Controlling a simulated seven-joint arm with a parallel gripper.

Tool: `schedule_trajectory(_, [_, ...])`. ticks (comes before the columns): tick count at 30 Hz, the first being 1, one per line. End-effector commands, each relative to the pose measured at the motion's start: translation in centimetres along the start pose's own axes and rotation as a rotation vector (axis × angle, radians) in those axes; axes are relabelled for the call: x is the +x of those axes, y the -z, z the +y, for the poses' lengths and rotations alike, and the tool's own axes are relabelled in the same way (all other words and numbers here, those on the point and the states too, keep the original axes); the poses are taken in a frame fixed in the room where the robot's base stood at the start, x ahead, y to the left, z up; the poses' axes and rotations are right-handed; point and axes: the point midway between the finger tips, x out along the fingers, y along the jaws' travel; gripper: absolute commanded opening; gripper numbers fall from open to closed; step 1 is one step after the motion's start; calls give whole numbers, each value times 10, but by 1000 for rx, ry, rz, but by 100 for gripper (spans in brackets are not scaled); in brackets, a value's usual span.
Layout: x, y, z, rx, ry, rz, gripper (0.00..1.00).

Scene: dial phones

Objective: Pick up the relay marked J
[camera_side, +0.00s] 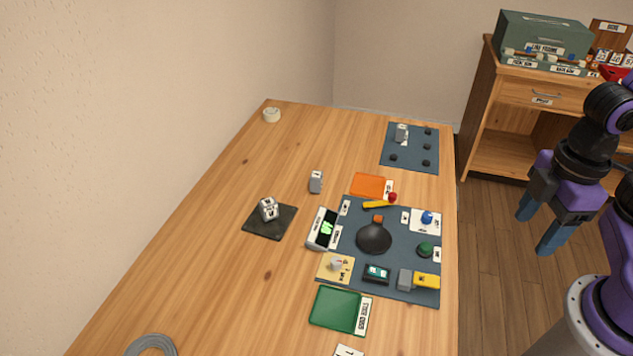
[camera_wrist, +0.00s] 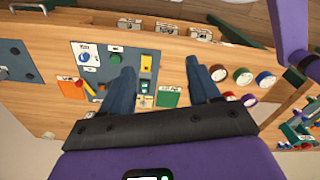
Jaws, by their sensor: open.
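My gripper (camera_side: 540,222) is open and empty, held to the right of the table's right edge; its two blue fingers also show in the wrist view (camera_wrist: 160,66). A small grey block with a pale label (camera_side: 316,181) stands upright on bare wood near the table's middle. A similar grey block (camera_side: 401,132) stands on the far dark blue panel. Another grey block (camera_side: 405,279) sits beside a yellow part on the nearer panel. I cannot read a J on any of them, so I cannot tell which is the relay. My gripper is apart from all of them.
The nearer panel (camera_side: 400,223) holds a black domed part, coloured buttons and a yellow lever. A green tray (camera_side: 336,309), an orange pad (camera_side: 368,186) and a black pad (camera_side: 283,222) with a white block lie around it. The table's left side is mostly clear. A wooden cabinet (camera_side: 486,110) stands behind.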

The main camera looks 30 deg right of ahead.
Motion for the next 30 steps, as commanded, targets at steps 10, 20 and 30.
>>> schedule_trajectory(10, [15,78,64,-217,-200,-178,62])
schedule_trajectory(20, [47,181,135,-514,-421,-435,62])
schedule_trajectory(30, [100,277,187,-831,-603,-714,62])
